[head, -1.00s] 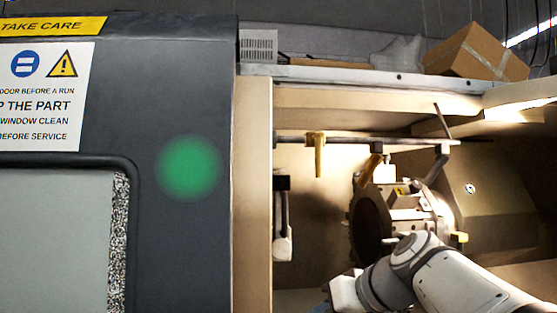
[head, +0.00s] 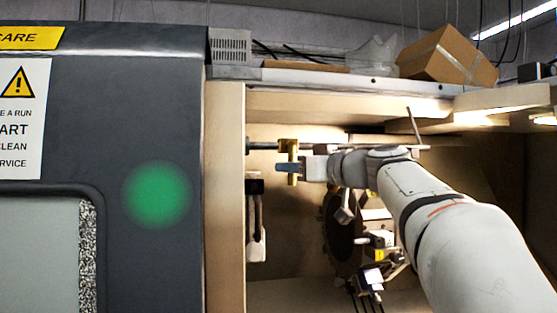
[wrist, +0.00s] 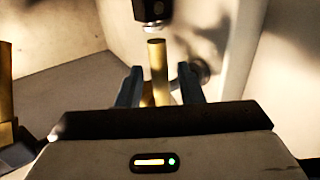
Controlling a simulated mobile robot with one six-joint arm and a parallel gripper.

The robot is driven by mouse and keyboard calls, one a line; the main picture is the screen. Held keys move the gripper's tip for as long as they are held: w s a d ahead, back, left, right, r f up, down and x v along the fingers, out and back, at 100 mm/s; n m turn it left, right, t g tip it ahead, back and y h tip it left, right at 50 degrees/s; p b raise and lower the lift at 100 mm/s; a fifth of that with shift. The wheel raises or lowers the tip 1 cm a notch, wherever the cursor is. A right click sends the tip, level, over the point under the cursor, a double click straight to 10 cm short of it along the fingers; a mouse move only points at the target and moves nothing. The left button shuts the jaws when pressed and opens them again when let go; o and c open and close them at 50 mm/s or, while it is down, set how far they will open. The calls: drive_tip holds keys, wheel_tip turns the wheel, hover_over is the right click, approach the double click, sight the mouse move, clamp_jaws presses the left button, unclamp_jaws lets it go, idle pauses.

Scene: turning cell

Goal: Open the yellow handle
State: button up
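The yellow handle (head: 288,146) hangs down from a horizontal rod inside the machine's open bay, near its left side in the head view. My gripper (head: 287,167) reaches in from the right, its blue fingers level with the handle's lower part. In the wrist view the handle (wrist: 157,62) stands between the two blue fingers of my gripper (wrist: 160,84). The fingers are apart, with a visible gap on the right side of the handle. The handle's lower end is hidden behind the gripper body in the wrist view.
A dark door panel (head: 150,100) fills the left. A pale fitting (head: 256,235) hangs on the bay's left wall. A round chuck (head: 341,225) sits behind my arm. A black cylindrical part (wrist: 152,10) is just beyond the handle, and another yellow piece (wrist: 5,90) stands left.

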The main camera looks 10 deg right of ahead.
drive_tip(key=shift+w+a, duration=0.25)
drive_tip(key=shift+w, duration=0.05)
drive_tip(key=shift+c, duration=0.4)
clamp_jaws()
